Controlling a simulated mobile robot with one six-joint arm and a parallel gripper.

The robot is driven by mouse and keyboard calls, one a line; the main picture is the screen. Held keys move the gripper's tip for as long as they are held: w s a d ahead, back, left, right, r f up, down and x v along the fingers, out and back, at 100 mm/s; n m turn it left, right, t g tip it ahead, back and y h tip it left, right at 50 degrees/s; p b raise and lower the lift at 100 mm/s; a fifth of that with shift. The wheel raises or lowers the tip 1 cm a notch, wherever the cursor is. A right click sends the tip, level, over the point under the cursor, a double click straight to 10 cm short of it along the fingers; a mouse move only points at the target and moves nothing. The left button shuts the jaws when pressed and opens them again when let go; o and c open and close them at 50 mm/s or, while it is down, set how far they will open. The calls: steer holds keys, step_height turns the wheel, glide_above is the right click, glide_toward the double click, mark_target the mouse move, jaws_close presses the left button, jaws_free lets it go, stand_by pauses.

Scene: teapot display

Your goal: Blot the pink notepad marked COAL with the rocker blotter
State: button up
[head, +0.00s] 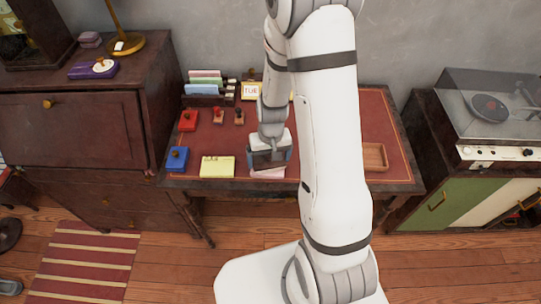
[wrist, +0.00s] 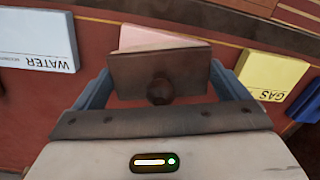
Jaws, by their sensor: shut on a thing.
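My gripper (head: 268,158) is shut on the rocker blotter, a dark brown block with a round knob (wrist: 160,88). In the wrist view the blotter sits between the two blue-grey fingers of my gripper (wrist: 162,75). The pink notepad (wrist: 155,36) shows just beyond the blotter and is partly covered by it; no lettering on it is visible. In the head view a strip of the pink notepad (head: 268,174) shows below my gripper at the desk's front edge. I cannot tell whether the blotter touches the pad.
A yellow notepad marked GAS (wrist: 272,72) and a white one marked WATER (wrist: 38,42) flank the pink pad. A blue inkpad-like block (head: 177,158), a red one (head: 188,120), knobbed stamps (head: 218,116) and a letter rack (head: 203,90) stand left. A wooden tray (head: 375,156) lies right.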

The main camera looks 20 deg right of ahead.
steer(key=shift+a+p, duration=0.2)
steer(key=shift+p, duration=0.6)
steer(key=shift+a+h, duration=0.1)
steer(key=shift+h, duration=0.3)
steer(key=shift+a+h+p, duration=0.15)
steer(key=shift+h+p, duration=0.2)
steer(key=shift+h, duration=0.05)
steer(key=shift+f, duration=0.1)
steer(key=shift+b, duration=0.5)
steer(key=shift+a+h+b, duration=0.2)
steer(key=shift+h+b, duration=0.4)
steer(key=shift+b, duration=1.35)
steer(key=shift+d+y+p, duration=0.25)
steer(key=shift+y+p, duration=0.35)
steer(key=shift+p, duration=1.25)
steer(key=shift+y+p, duration=0.4)
steer(key=shift+p, duration=1.2)
steer(key=shift+s+d+p, duration=0.1)
steer(key=shift+d+p, duration=0.15)
steer(key=shift+p, duration=1.75)
